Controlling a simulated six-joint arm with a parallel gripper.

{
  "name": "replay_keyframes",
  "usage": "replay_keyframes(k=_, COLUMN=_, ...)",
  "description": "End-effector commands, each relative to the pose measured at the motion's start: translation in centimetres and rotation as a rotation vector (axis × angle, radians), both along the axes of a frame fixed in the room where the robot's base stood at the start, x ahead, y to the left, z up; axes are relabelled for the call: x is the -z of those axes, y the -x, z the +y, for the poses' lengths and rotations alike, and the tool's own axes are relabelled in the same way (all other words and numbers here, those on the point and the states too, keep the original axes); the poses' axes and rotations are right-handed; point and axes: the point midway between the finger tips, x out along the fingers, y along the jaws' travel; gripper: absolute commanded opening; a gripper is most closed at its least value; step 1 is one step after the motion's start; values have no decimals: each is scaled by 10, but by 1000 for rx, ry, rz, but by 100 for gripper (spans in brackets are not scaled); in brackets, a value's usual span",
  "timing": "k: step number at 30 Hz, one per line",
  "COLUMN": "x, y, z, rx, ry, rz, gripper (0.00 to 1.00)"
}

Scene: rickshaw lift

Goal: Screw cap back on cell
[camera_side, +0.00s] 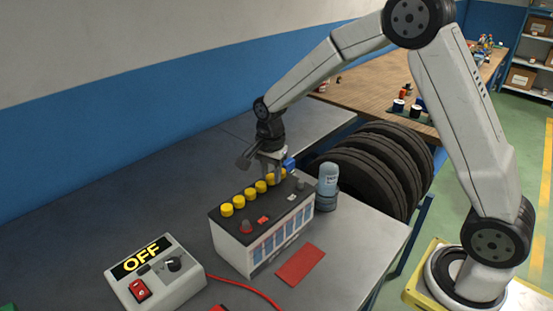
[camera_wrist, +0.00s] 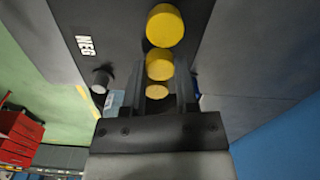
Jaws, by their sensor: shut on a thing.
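The battery (camera_side: 235,245) is a dark-topped box with a pale lower body, standing on the grey bench. A row of several yellow caps (camera_side: 239,201) runs along its top. My gripper (camera_side: 272,174) is at the far end of this row, pointing down. In the wrist view, my fingers (camera_wrist: 160,75) are shut on a yellow cap (camera_wrist: 160,63). Another yellow cap (camera_wrist: 165,25) stands clear of the fingers, and a smaller yellow disc shows between them. The fingers partly hide the far-end caps, so I cannot tell how the held cap sits on its cell.
A red terminal (camera_side: 246,227) and a grey terminal (camera_side: 300,184) rise from the battery top. A pale blue bottle (camera_side: 328,177) stands just right of the battery. A switch box (camera_side: 155,275) reading OFF, a red cable and a red flat piece (camera_side: 300,265) lie in front.

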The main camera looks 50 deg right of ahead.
Motion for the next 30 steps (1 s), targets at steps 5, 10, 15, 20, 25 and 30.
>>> replay_keyframes(k=5, x=0, y=0, z=0, rx=135, ry=0, rz=0, gripper=0)
replay_keyframes(k=10, x=0, y=0, z=0, rx=264, ry=0, rz=0, gripper=0)
replay_keyframes(k=15, x=0, y=0, z=0, rx=393, ry=0, rz=0, gripper=0)
replay_keyframes(k=20, x=0, y=0, z=0, rx=513, ry=0, rz=0, gripper=0)
replay_keyframes(k=25, x=1, y=0, z=0, rx=642, ry=0, rz=0, gripper=0)
replay_keyframes(k=30, x=1, y=0, z=0, rx=751, ry=0, rz=0, gripper=0)
